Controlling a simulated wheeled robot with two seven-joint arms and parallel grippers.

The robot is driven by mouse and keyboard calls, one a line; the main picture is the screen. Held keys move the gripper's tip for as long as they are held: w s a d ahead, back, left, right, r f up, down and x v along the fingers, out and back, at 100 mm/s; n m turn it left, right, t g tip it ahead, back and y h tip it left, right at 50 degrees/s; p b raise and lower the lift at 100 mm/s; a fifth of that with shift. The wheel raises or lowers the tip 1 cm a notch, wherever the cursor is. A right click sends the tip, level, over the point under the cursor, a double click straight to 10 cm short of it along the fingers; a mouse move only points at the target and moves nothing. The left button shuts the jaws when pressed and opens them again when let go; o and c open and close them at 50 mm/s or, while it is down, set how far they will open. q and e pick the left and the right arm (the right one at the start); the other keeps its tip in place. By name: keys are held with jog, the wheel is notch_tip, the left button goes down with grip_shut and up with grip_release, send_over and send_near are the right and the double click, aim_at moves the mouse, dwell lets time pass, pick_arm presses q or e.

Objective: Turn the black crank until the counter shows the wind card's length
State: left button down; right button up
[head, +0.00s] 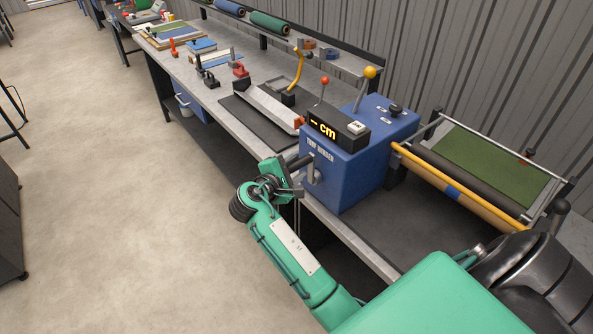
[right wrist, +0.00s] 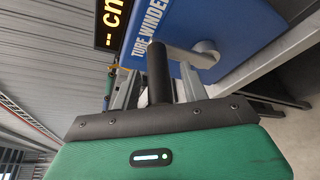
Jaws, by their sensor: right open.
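The blue turf winder (head: 343,172) stands on the bench. Its black counter (head: 338,128) reads "-- cm" in amber; part of it shows in the right wrist view (right wrist: 110,24). The crank has a grey arm (head: 314,172) on the winder's front and a black handle (head: 298,161). In the right wrist view the black handle (right wrist: 158,70) stands between the two open fingers of my right gripper (right wrist: 158,92). In the head view this gripper (head: 292,176) is at the crank handle. I cannot make out a readable wind card. My left gripper is out of view.
A yellow-knobbed lever (head: 370,73) and a red-knobbed lever (head: 325,80) rise by the winder. Green turf (head: 488,160) lies on a frame to the right, behind a tan roll (head: 470,192). Tools and blocks stand along the bench to the far left. The floor (head: 120,220) at left is clear.

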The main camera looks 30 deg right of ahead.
jog(key=shift+w+d+f, duration=0.1)
jog(key=shift+w+d, duration=0.05)
jog(key=shift+d, duration=0.25)
jog(key=shift+c, duration=0.3)
grip_shut()
